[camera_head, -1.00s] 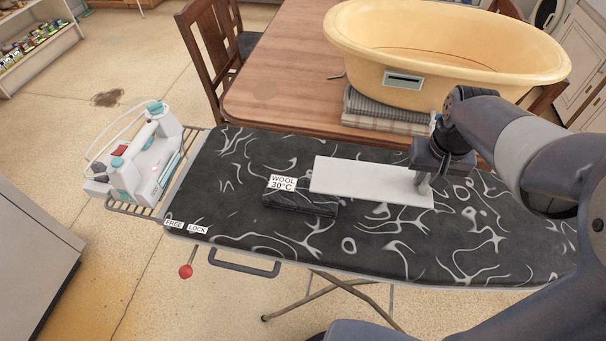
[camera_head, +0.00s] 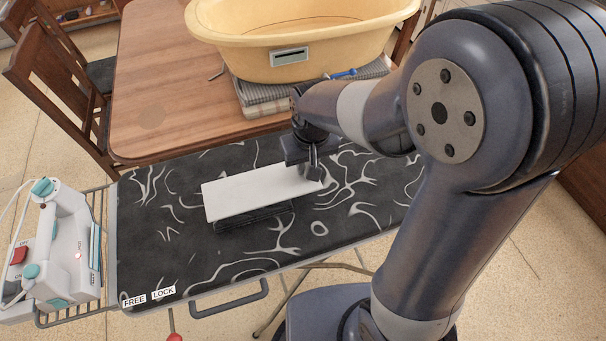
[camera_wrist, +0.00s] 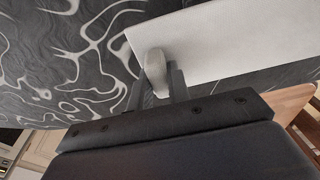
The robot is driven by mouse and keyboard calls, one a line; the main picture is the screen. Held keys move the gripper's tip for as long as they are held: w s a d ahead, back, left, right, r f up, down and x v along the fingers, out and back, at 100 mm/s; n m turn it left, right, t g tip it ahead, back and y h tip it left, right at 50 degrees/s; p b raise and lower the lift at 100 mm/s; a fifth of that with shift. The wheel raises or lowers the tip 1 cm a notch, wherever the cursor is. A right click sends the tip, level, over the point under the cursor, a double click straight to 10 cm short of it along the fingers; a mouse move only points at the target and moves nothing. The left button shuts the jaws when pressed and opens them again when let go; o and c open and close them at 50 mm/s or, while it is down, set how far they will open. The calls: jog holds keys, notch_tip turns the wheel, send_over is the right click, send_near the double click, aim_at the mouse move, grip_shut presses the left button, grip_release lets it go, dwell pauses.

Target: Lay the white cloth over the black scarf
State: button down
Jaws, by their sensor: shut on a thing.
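The white cloth (camera_head: 250,190) is a flat pale strip above the ironing board. Its left part lies over the black scarf (camera_head: 254,217), a folded dark block whose front side shows below the cloth; its top and label are hidden. My gripper (camera_head: 311,172) is shut on the right end of the cloth. In the wrist view my gripper (camera_wrist: 158,85) pinches the edge of the white cloth (camera_wrist: 215,42), which stretches away to the right. I cannot tell whether the cloth touches the scarf.
The ironing board (camera_head: 160,245) has a black cover with white swirls. A white iron (camera_head: 62,250) stands on the rack at its left end. Behind are a wooden table (camera_head: 165,75), a yellow tub (camera_head: 300,40) and folded cloths (camera_head: 262,104). The board's left part is clear.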

jog(key=shift+f, duration=2.1)
jog(key=shift+f, duration=0.1)
jog(key=shift+f, duration=0.15)
jog(key=c, duration=1.3)
grip_release()
jog(key=shift+c, duration=0.2)
jog(key=r, duration=0.4)
jog(key=s+r, duration=0.1)
jog(key=r, duration=0.7)
jog(key=shift+s+d+r, duration=0.2)
jog(key=shift+s+d, duration=0.1)
jog(key=shift+s, duration=0.1)
